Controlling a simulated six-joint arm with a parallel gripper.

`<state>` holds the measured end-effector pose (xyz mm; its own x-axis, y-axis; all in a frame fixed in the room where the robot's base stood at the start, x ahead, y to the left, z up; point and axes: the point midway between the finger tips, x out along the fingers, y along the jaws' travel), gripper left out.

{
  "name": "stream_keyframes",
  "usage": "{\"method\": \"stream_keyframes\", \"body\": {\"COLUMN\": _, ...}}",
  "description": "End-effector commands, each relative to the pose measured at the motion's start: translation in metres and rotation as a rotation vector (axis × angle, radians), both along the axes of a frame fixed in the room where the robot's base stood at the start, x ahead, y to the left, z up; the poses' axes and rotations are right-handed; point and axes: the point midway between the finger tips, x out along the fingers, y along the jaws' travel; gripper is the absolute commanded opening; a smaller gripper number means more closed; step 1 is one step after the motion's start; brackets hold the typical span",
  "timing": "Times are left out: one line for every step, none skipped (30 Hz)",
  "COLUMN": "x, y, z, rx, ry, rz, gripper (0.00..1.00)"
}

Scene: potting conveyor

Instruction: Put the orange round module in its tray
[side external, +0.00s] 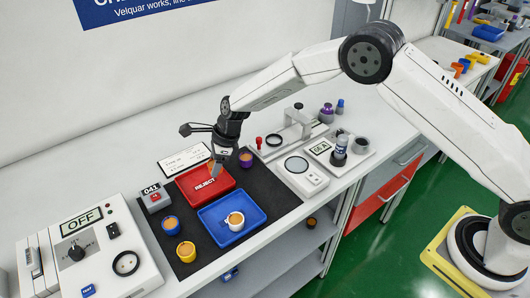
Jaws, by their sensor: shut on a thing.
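My gripper (216,168) points down over the red tray (190,188) marked REJECT. It is shut on a small orange thing (211,164), which seems to be the orange round module; the fingers hide most of it. I cannot tell whether it touches the tray floor. The blue tray (252,208) lies in front of the red one and holds a white cup-shaped module (236,225) with an orange-brown top.
On the dark mat stand a blue round module (170,228) and a yellow one (186,256), left of the blue tray. A purple one (246,161) stands right of the red tray. A counter box (155,201), control box (90,255) and scale (301,177) flank the mat.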

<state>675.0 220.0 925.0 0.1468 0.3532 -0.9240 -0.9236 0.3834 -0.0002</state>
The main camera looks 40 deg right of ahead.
Motion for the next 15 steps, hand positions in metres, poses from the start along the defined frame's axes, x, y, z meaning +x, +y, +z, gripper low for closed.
{"method": "stream_keyframes", "body": {"x": 0.001, "y": 0.000, "z": -0.001, "rx": 0.000, "ry": 0.000, "rz": 0.000, "gripper": 0.00}}
{"method": "stream_keyframes", "body": {"x": 0.001, "y": 0.000, "z": -0.001, "rx": 0.000, "ry": 0.000, "rz": 0.000, "gripper": 0.00}}
{"method": "stream_keyframes", "body": {"x": 0.002, "y": 0.001, "z": -0.003, "rx": 0.000, "ry": 0.000, "rz": 0.000, "gripper": 0.00}}
{"method": "stream_keyframes", "body": {"x": 0.003, "y": 0.001, "z": -0.004, "rx": 0.000, "ry": 0.000, "rz": 0.000, "gripper": 0.00}}
{"method": "stream_keyframes", "body": {"x": 0.004, "y": 0.001, "z": -0.006, "rx": 0.000, "ry": 0.000, "rz": 0.000, "gripper": 0.00}}
{"method": "stream_keyframes", "body": {"x": 0.005, "y": 0.002, "z": -0.009, "rx": -0.001, "ry": 0.001, "rz": 0.000, "gripper": 0.00}}
{"method": "stream_keyframes", "body": {"x": 0.005, "y": 0.001, "z": -0.014, "rx": -0.001, "ry": 0.003, "rz": 0.000, "gripper": 0.00}}
{"method": "stream_keyframes", "body": {"x": 0.005, "y": 0.001, "z": -0.017, "rx": 0.000, "ry": 0.002, "rz": 0.000, "gripper": 0.00}}
{"method": "stream_keyframes", "body": {"x": 0.004, "y": 0.001, "z": -0.023, "rx": -0.001, "ry": 0.004, "rz": 0.000, "gripper": 0.00}}
{"method": "stream_keyframes", "body": {"x": 0.004, "y": 0.001, "z": -0.026, "rx": -0.001, "ry": 0.004, "rz": 0.000, "gripper": 0.00}}
{"method": "stream_keyframes", "body": {"x": 0.005, "y": 0.001, "z": -0.029, "rx": 0.000, "ry": 0.002, "rz": 0.001, "gripper": 0.00}}
{"method": "stream_keyframes", "body": {"x": 0.005, "y": 0.001, "z": -0.032, "rx": -0.001, "ry": 0.001, "rz": 0.000, "gripper": 0.00}}
{"method": "stream_keyframes", "body": {"x": 0.005, "y": 0.001, "z": -0.034, "rx": -0.001, "ry": 0.000, "rz": 0.001, "gripper": 0.00}}
{"method": "stream_keyframes", "body": {"x": 0.005, "y": 0.001, "z": -0.035, "rx": 0.000, "ry": 0.000, "rz": 0.001, "gripper": 0.00}}
{"method": "stream_keyframes", "body": {"x": 0.005, "y": 0.001, "z": -0.036, "rx": 0.000, "ry": 0.000, "rz": 0.001, "gripper": 0.00}}
